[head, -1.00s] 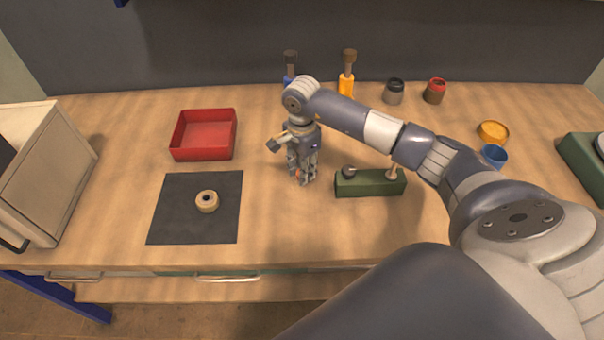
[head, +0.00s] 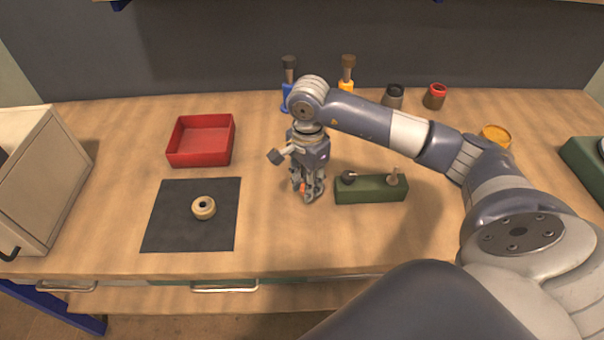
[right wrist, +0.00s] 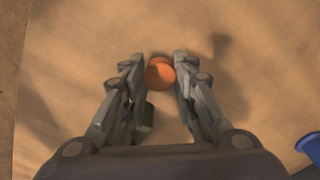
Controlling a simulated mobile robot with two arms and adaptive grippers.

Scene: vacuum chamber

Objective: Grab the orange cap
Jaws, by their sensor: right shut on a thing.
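The orange cap (right wrist: 159,74) is a small round piece between the two fingertips in the right wrist view. In the head view only a bit of the orange cap (head: 303,187) shows among the fingers. My right gripper (head: 308,194) points down over the middle of the table, just left of the green block. In the right wrist view my right gripper (right wrist: 160,66) is shut on the cap, with a fingertip on each side. Whether the cap touches the wood is hard to tell. My left gripper is not in view.
The green block (head: 371,190) with two pegs stands close to the right gripper. A red tray (head: 201,158) and a dark mat (head: 165,235) with a tan ring (head: 203,207) lie to the left. Brushes and jars (head: 435,97) stand behind. The front middle of the table is clear.

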